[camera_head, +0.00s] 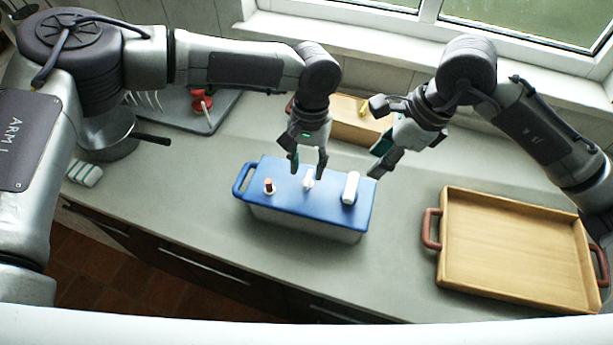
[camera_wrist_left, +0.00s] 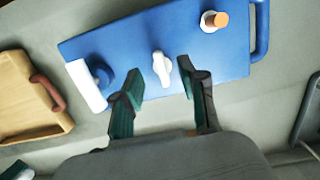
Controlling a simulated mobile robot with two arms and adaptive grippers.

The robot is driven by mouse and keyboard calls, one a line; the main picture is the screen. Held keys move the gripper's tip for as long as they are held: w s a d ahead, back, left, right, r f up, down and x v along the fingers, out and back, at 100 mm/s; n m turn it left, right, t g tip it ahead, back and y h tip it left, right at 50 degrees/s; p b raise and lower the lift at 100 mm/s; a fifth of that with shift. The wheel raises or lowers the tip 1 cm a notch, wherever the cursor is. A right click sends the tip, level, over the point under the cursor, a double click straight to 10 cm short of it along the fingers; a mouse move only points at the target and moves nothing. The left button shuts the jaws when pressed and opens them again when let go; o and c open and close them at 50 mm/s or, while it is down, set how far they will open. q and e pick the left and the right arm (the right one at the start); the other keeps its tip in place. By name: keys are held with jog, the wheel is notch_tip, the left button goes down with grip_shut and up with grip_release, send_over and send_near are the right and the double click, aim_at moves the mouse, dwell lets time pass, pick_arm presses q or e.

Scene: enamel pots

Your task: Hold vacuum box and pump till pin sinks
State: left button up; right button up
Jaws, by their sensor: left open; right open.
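The vacuum box (camera_head: 300,222) has a grey body and a blue lid, with a blue side handle (camera_head: 241,180). An orange-brown pin (camera_head: 269,185) stands up from a white collar near that handle; it also shows in the left wrist view (camera_wrist_left: 221,19). A small white knob (camera_head: 308,181) sits mid-lid, and a white pump handle (camera_head: 351,187) sits at the right end. My left gripper (camera_head: 308,168) is open and empty above the lid, its fingers near either side of the knob. My right gripper (camera_head: 381,136) is open and empty, above and behind the lid's right end.
A wooden tray (camera_head: 515,250) with red-brown handles stands to the right. A wooden box (camera_head: 350,125) stands behind the grippers. A grey drying rack (camera_head: 215,110) and a metal pan (camera_head: 108,140) are at the back left. The counter's front edge is close to the vacuum box.

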aim_at(306, 181)
pick_arm(q)
jog(key=shift+s+f, duration=0.2)
jog(key=shift+f, duration=0.95)
jog(key=shift+s+f, duration=0.15)
jog(key=shift+f, duration=1)
jog(key=shift+a, duration=0.1)
grip_shut()
